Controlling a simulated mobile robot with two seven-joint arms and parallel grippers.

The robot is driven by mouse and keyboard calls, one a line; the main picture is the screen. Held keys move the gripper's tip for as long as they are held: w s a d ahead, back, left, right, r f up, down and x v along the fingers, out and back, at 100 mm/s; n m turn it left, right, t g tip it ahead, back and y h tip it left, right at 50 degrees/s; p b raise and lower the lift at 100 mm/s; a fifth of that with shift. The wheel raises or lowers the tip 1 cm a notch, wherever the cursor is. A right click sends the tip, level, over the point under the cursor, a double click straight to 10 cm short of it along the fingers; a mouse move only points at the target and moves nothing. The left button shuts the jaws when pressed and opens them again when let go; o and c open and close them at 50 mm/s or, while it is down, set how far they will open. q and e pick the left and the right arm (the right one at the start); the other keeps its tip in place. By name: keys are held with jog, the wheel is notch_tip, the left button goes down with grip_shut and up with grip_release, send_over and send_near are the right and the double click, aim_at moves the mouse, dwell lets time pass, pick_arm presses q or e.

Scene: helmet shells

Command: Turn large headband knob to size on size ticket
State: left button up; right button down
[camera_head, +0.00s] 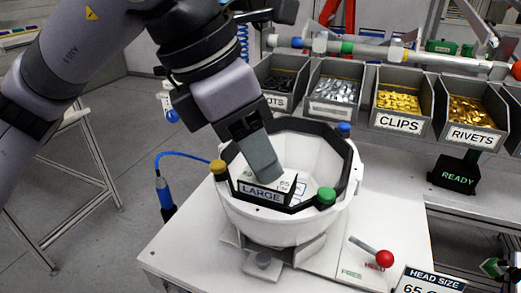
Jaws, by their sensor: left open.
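A white helmet shell (268,222) with a black rim marked LARGE sits open side up on the white bench. The rim carries a yellow (218,167), a green (325,197) and a blue (343,129) round piece. My left gripper (266,168) reaches down from the upper left, its fingers over the shell's opening and open. A white card (287,184) with partly hidden print shows beside the fingertips. I cannot make out the headband knob; the gripper hides part of the inside. The HEAD SIZE ticket (430,279) reads 65 and is cut off at the bottom. My right gripper is not seen.
Grey bins of clips (404,92) and rivets (470,111) stand along the back. A red-ended lever (383,259) stands right of the shell, with FREE printed close by. A black READY box (456,174) is at the right. A blue cable (182,155) runs at the left.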

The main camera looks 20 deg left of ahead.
pick_arm(q)
jog(key=shift+x, duration=0.95)
grip_shut()
